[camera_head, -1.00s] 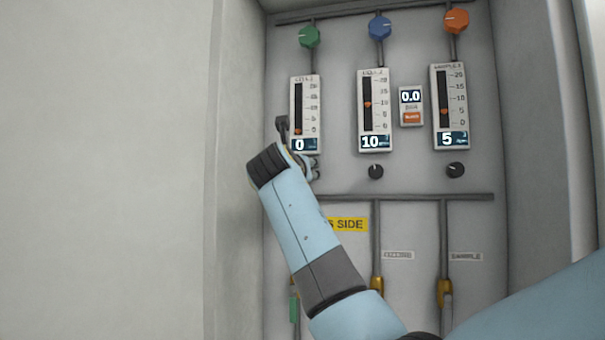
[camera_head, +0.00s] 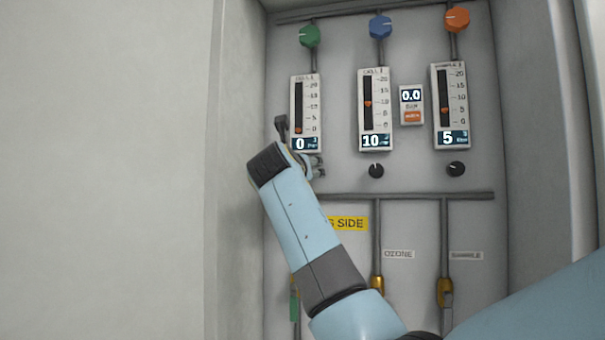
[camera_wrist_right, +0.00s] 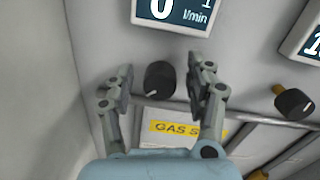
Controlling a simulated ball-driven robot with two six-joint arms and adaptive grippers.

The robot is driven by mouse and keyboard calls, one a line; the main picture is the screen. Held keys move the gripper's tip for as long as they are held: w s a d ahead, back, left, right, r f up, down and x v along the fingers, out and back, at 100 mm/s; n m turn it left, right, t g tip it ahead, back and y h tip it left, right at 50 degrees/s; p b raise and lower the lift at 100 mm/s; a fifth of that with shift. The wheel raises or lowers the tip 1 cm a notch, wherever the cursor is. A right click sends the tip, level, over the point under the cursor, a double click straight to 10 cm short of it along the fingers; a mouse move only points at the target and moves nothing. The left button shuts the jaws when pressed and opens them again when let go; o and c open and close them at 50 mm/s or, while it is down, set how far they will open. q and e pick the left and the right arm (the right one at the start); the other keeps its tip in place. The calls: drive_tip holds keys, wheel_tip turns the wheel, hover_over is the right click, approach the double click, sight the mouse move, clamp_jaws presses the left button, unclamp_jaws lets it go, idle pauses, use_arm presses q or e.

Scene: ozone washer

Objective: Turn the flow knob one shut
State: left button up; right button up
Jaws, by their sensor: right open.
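The flow knob one (camera_wrist_right: 159,77) is a small black knob with a white mark, below a display reading 0 in the right wrist view. In the head view it is hidden behind my right wrist. My right gripper (camera_wrist_right: 160,90) is open, one finger on each side of the knob, with a visible gap on both sides. In the head view my right gripper (camera_head: 317,167) shows only partly beside the wrist. The left flow meter (camera_head: 305,112) reads 0 and its orange float sits at the bottom of the scale. My left gripper is not in view.
The middle meter (camera_head: 375,110) reads 10 and the right meter (camera_head: 450,105) reads 5, each with a black knob below. Green (camera_head: 309,36), blue (camera_head: 380,27) and orange (camera_head: 457,19) knobs sit above. A pipe (camera_head: 410,197) runs below. The cabinet's side wall (camera_head: 237,180) is close on the left.

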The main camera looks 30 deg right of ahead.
drive_tip(key=v, duration=0.7)
drive_tip(key=shift+s+a+f, duration=0.1)
drive_tip(key=shift+a, duration=0.1)
